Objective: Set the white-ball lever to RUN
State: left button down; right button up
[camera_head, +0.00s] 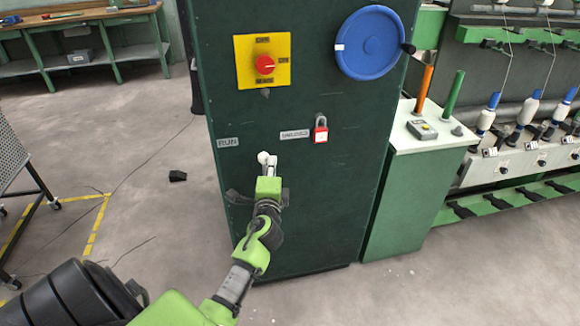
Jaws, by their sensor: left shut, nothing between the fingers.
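The white ball (263,157) of the lever shows on the front of the dark green cabinet (330,75), between the RUN label (228,142) on its left and another small label (294,134) on its right. The lever's shaft is mostly hidden behind my left gripper (270,164). That gripper is shut and empty, with its tips right at the ball, overlapping its lower right side in the picture. I cannot tell whether they touch. My right gripper is out of view.
A red padlock (321,129) hangs right of the labels. Above are a red knob (264,64) on a yellow plate (243,47) and a blue handwheel (369,43). A pale-topped side cabinet (398,165) and spinning frame (520,160) stand on the right.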

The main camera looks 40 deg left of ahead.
pick_arm(q)
jog(key=s+a+f, duration=0.1)
jog(key=s+a, duration=0.5)
jog(key=s, duration=0.2)
jog(key=shift+a+f+n+b, duration=0.35)
jog(key=shift+f+n+b, duration=0.05)
jog(key=shift+b, duration=0.05)
jog(key=shift+s+a, duration=0.1)
